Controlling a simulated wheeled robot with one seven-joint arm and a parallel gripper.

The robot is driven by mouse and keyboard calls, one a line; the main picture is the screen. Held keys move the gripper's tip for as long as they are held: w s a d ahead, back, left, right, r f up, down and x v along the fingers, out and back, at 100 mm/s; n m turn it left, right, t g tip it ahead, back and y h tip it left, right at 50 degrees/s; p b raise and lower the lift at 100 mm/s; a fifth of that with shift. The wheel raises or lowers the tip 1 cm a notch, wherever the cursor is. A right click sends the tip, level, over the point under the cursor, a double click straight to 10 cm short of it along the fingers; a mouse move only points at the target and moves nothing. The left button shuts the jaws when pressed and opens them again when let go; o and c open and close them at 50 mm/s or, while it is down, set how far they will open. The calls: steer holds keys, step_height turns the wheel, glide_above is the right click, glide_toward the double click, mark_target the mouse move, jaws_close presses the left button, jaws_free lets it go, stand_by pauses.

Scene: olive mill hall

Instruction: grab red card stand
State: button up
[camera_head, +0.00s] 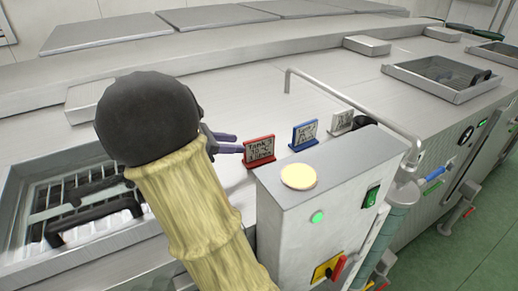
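The red card stand (259,151) stands upright on the steel machine top, behind the grey control box, with a dark card lettered "Tank 3". My gripper (226,143) is just left of it, with two purple-grey fingers pointing right towards its left edge. A gap shows between the fingers and nothing is seen between them. The fingertips end close to the stand; whether they touch it I cannot tell. My black wrist and yellow-sleeved arm hide the surface to the left. A blue card stand (304,135) and a white card stand (341,122) stand in line farther right.
The grey control box (300,205) with a pale round button (298,176) rises in front of the stands. A bent steel pipe rail (350,100) passes behind and right of them. An open grated hatch (75,200) lies left.

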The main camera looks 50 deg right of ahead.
mark_target(246, 143)
steer(key=shift+x, duration=1.3)
steer(key=shift+d+f+p, duration=0.1)
steer(key=shift+d+p, duration=0.45)
steer(key=shift+p, duration=0.15)
steer(key=p+x, duration=0.2)
steer(key=x, duration=0.1)
steer(key=shift+w+d+f, duration=0.1)
steer(key=shift+d+f, duration=0.05)
steer(key=shift+d, duration=0.05)
steer(key=shift+d+f, duration=0.3)
steer(key=shift+d, duration=0.05)
jaws_close()
